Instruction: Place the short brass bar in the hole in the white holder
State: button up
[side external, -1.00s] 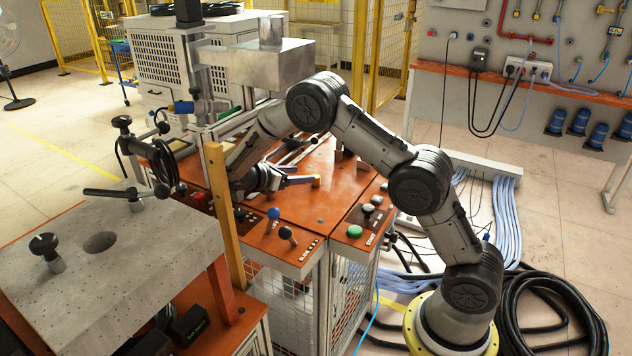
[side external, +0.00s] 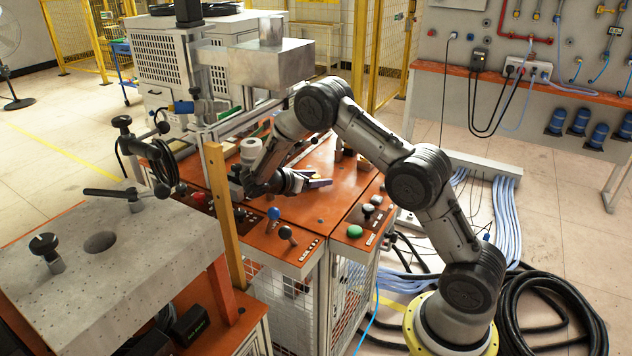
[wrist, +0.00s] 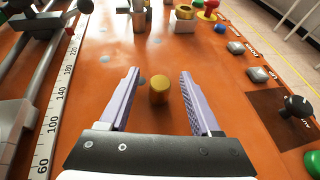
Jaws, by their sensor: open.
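The short brass bar (wrist: 159,92) stands upright on the orange table in the wrist view. My gripper (wrist: 159,76) is open, with its two pale purple fingers on either side of the bar near their tips. Gaps show between the bar and both fingers. In the side view my gripper (side external: 319,183) is low over the table and the bar is mostly hidden by the fingers. A whitish block (wrist: 183,26) with a brass-coloured piece on top stands further off in the wrist view. It may be the white holder; no hole can be made out.
Another metal piece (wrist: 138,18) stands beyond the bar. A ruler strip (wrist: 58,100) runs along the left. Buttons and a black knob (wrist: 297,106) line the right. A wooden post (side external: 222,210) stands at the table's left in the side view.

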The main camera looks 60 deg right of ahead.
grip_shut()
jog(key=shift+r, duration=0.1)
dwell(0.3)
